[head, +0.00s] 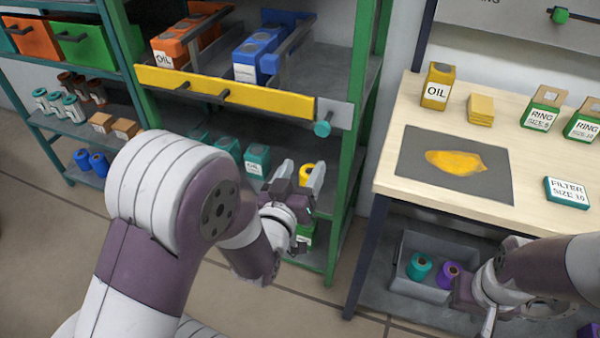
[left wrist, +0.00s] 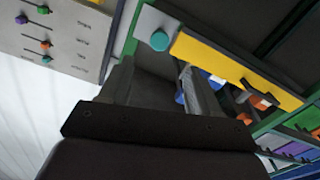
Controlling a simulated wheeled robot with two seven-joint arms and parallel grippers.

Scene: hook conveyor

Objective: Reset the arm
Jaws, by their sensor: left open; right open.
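My left arm reaches in from the left. Its gripper (head: 299,175) is open in front of the green shelf frame, below the yellow drawer front (head: 235,93). No object is held between its fingers. In the left wrist view the two fingers (left wrist: 155,82) stand apart, with the yellow drawer front (left wrist: 235,68) and the teal knob (left wrist: 160,40) beyond. My right gripper (head: 473,310) is at the lower right, beside the table, over or near the grey bin (head: 420,286). Its fingers are partly hidden by its own wrist.
The grey bin holds a teal and a purple spool. Green shelf posts (head: 352,150) stand close to my left gripper.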

